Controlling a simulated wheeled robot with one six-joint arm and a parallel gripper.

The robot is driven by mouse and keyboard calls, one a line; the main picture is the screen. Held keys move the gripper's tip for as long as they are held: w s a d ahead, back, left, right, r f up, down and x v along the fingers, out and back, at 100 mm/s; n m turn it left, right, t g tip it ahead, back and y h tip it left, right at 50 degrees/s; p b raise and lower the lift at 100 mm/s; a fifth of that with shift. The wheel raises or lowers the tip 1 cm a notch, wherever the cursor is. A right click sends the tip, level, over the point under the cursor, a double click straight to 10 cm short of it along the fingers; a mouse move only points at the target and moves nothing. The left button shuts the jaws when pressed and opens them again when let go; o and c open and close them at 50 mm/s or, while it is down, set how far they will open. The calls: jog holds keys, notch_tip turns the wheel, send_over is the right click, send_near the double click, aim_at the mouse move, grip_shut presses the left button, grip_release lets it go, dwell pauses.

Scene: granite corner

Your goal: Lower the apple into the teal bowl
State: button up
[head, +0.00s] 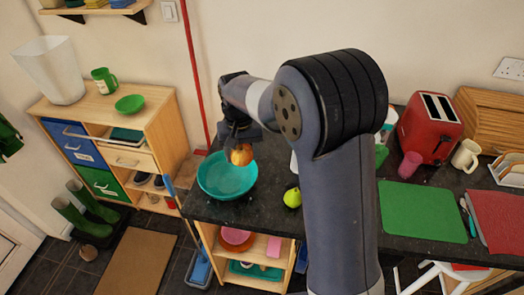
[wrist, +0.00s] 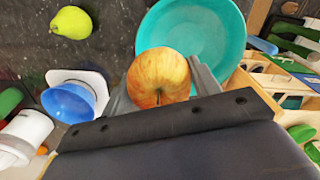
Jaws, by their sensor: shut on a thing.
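The apple (head: 241,154) is red and yellow. My gripper (head: 238,146) is shut on it and points down. In the wrist view the apple (wrist: 159,76) sits between the two grey fingers, stem side toward the camera. The teal bowl (head: 214,186) stands upright on the dark counter near its left end. In the head view the apple overlaps the bowl's far right rim. In the wrist view the bowl (wrist: 225,38) shows behind the apple, toward the upper right. I cannot tell the exact height of the apple over the bowl. The inside of the bowl that shows is empty.
A yellow-green pear (head: 292,198) lies on the counter right of the bowl; it also shows in the wrist view (wrist: 71,22). A blue bowl (wrist: 69,102) stands near it. A green mat (head: 423,211) and a red toaster (head: 430,127) are farther right. A wooden cabinet (head: 143,128) stands left.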

jog(key=w+a+f+p, duration=0.1)
jog(key=w+a+f, duration=0.1)
jog(key=a, duration=0.6)
jog(key=shift+w+a+f, duration=0.2)
jog(key=shift+w+a, duration=0.05)
jog(key=shift+w, duration=0.35)
jog(key=shift+f, duration=0.1)
jog(key=shift+f+b, duration=1.55)
jog(key=shift+f, duration=1.15)
jog(key=shift+f, duration=0.25)
jog(key=o, duration=1.1)
notch_tip(320, 180, up, 11)
jog(key=b, duration=0.2)
